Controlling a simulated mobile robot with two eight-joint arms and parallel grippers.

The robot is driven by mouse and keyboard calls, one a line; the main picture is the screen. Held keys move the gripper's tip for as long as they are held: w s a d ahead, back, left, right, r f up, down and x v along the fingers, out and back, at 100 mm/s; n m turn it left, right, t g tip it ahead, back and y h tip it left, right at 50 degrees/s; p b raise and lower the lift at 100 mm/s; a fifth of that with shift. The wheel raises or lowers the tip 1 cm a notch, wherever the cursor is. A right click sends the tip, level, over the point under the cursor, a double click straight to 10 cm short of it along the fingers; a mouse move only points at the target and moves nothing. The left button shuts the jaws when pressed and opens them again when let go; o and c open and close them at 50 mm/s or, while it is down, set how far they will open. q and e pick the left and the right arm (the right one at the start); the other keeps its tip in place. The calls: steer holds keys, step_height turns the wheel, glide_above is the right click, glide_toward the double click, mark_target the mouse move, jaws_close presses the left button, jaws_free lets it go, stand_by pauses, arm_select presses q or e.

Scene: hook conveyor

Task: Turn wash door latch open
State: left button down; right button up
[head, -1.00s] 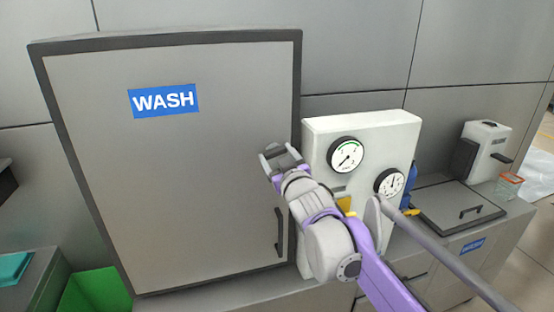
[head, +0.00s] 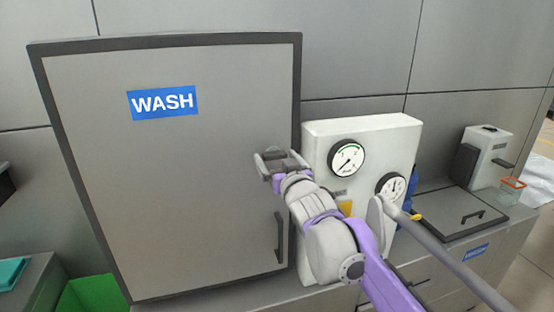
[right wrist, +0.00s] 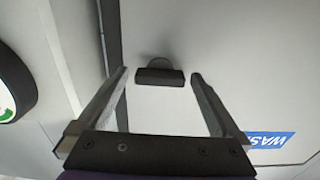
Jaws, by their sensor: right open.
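The wash door (head: 180,200) is a grey panel with a dark frame and a blue WASH label (head: 163,102); it looks shut. The latch (right wrist: 160,77) is a small dark bar on a round grey base on the door face, near the door's edge. My right gripper (head: 279,156) is in front of the upper right part of the door and hides most of the latch in the head view. In the right wrist view its two fingers are open, one on each side of the latch, with gaps visible. My left gripper is not in view.
A dark vertical door handle (head: 279,238) is below my right gripper. A white box with gauges (head: 346,158) stands close to the right of the door. A lidded counter (head: 460,212) is farther right. A green bin (head: 92,294) is at lower left.

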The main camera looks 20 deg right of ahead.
steer(key=s+b, duration=0.1)
steer(key=s, duration=1)
steer(key=shift+d, duration=0.2)
steer(key=shift+w, duration=0.1)
steer(key=s+d+f+m+g+h, duration=0.1)
steer(key=s+f+g, duration=0.25)
steer(key=f, duration=0.65)
steer(key=s+d+f+g+h, duration=0.1)
steer(key=s+f+g, duration=0.3)
steer(key=f, duration=0.6)
steer(key=s+a+f+g+y, duration=0.1)
steer(key=s+f+g, duration=0.4)
steer(key=s+f, duration=1.2)
steer(key=shift+s+a+f+n, duration=0.15)
steer(key=shift+a+n, duration=0.25)
steer(key=shift+a, duration=0.2)
steer(key=shift+c, duration=0.3)
